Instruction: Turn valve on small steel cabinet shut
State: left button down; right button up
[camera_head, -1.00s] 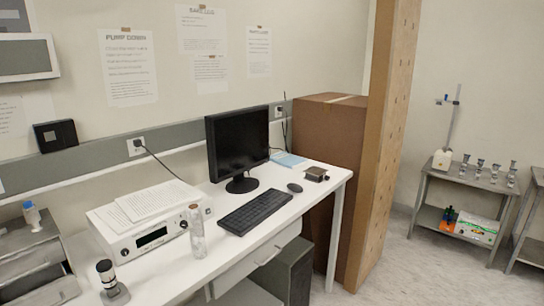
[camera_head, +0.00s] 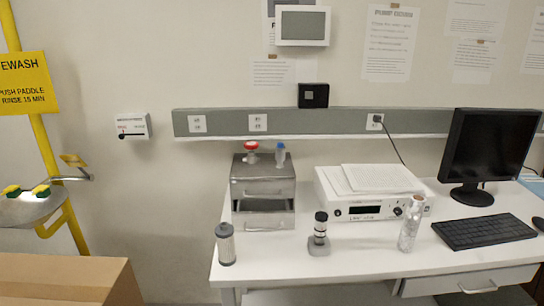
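A small steel cabinet (camera_head: 263,190) with drawer-like fronts stands on the white desk, left of a white instrument. A valve with a red handle (camera_head: 251,146) sits on top of the cabinet, at its left side. I cannot tell from here how far the valve is turned. A small bottle with a blue cap (camera_head: 281,155) stands on the cabinet top, right of the valve. Neither of my grippers shows in the head view.
A cardboard box (camera_head: 65,279) is at lower left, near a yellow eyewash station (camera_head: 45,195).

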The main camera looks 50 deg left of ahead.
aim_at(250, 145)
jog(key=u, duration=1.6)
jog(key=i+l, duration=0.2)
